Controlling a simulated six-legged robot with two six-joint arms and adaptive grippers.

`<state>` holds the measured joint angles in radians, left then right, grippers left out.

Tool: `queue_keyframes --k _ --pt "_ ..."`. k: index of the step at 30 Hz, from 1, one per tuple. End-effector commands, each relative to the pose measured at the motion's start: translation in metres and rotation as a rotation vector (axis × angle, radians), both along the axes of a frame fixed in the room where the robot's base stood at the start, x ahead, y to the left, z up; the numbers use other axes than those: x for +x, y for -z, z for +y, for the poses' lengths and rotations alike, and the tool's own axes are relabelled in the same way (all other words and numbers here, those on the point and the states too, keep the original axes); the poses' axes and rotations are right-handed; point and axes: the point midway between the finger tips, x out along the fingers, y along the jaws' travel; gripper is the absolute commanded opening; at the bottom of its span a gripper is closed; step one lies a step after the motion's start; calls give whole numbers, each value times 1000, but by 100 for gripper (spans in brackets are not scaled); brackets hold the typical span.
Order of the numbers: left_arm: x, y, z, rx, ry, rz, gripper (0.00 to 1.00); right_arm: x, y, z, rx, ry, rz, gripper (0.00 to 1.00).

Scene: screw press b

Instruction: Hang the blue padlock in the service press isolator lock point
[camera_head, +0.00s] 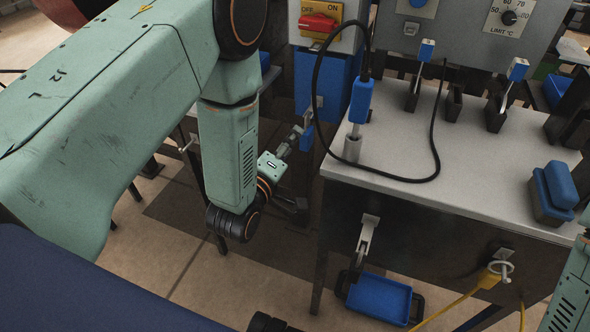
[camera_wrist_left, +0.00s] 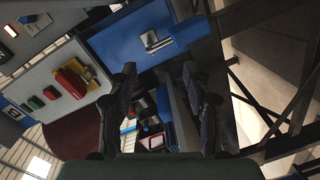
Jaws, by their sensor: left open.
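The press isolator shows as a red rotary switch (camera_head: 318,23) on a yellow plate marked OFF and ON, at the top of the head view. The switch also shows at the left in the left wrist view (camera_wrist_left: 72,82). I cannot make out its lock point. My left gripper (camera_head: 304,170) is open, below the isolator and left of the grey bench. Its two dark fingers stand apart in the left wrist view (camera_wrist_left: 160,100), with nothing seen held between them. I cannot identify the blue padlock with certainty. My right gripper is not in view.
A blue panel (camera_head: 338,78) with a metal fitting (camera_wrist_left: 153,41) is below the isolator. A grey bench (camera_head: 400,165) carries blue-handled tools, a looping black cable (camera_head: 319,112) and a blue block (camera_head: 560,185). A blue tray (camera_head: 379,299) sits low in front. Floor is visible left of the bench.

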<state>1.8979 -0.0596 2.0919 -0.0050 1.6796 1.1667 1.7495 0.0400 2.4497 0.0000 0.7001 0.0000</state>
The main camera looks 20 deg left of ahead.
Motion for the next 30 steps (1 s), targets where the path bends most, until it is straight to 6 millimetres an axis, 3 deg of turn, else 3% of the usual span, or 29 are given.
queue_keyframes --k 1,6,15,23,30 --pt "3 26 -3 104 11 -11 50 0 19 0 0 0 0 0" --pt "14 51 -8 472 30 -60 50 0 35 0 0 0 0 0" --pt "32 41 -7 1015 21 -128 50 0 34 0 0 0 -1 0" --pt "38 41 -7 1147 25 -131 50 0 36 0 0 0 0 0" --pt "70 42 -7 1144 24 -133 50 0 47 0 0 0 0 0"
